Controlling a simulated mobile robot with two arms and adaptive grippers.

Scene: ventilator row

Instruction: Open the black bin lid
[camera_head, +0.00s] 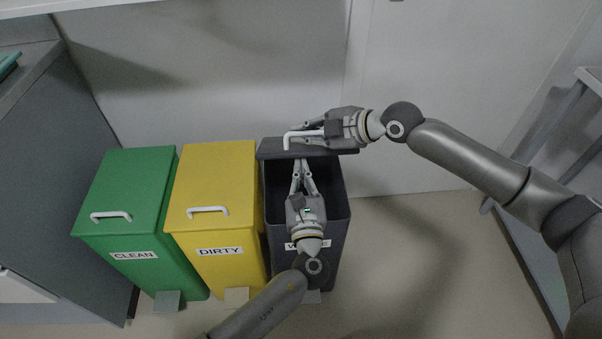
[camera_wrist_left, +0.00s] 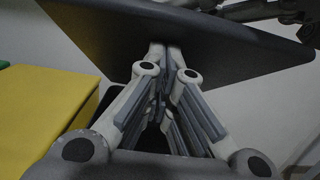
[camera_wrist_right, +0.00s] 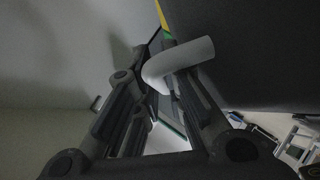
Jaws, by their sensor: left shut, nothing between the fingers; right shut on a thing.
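The black bin (camera_head: 338,222) stands at the right of the row, its label partly hidden by my left gripper. Its black lid (camera_head: 270,150) is raised and tilted up at the back, and the bin's dark inside shows. My right gripper (camera_head: 302,134) is shut on the white lid handle (camera_head: 287,142); the handle also shows between the fingers in the right wrist view (camera_wrist_right: 180,62). My left gripper (camera_head: 302,163) is shut and empty over the bin opening, its fingertips at the lid's underside. The lid's underside fills the upper left wrist view (camera_wrist_left: 220,45); I cannot tell whether the fingertips touch it.
A yellow bin (camera_head: 212,185) labelled DIRTY and a green bin (camera_head: 130,190) labelled CLEAN stand closed to the left. Pedals stick out at their feet. A grey cabinet (camera_head: 45,150) is at the far left. The wall is close behind.

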